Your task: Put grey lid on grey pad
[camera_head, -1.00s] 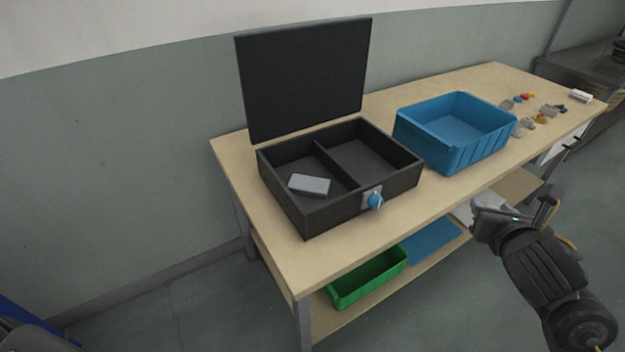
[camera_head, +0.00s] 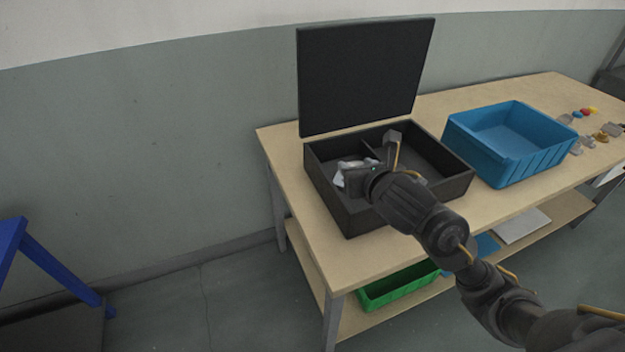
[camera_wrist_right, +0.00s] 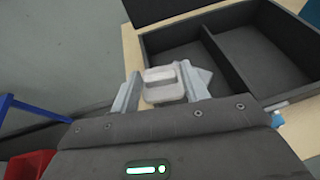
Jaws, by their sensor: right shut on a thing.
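The grey lid (camera_wrist_right: 165,84) is between the two fingers of my right gripper (camera_wrist_right: 166,92) in the right wrist view, and the gripper is shut on it. In the head view my right gripper (camera_head: 345,174) is over the left compartment of the black box and largely covers the lid. The grey pad (camera_wrist_right: 206,76) lies in that compartment. In the right wrist view only a part of it shows, beyond the lid and the right finger. I cannot tell whether the lid touches the pad. My left gripper is not in view.
The black box (camera_head: 457,184) has a raised cover (camera_head: 366,75) behind it and a divider inside. A blue bin (camera_head: 478,155) stands to its right on the wooden table (camera_head: 310,235). Several small items lie further right. A green bin (camera_head: 400,287) is on the shelf below.

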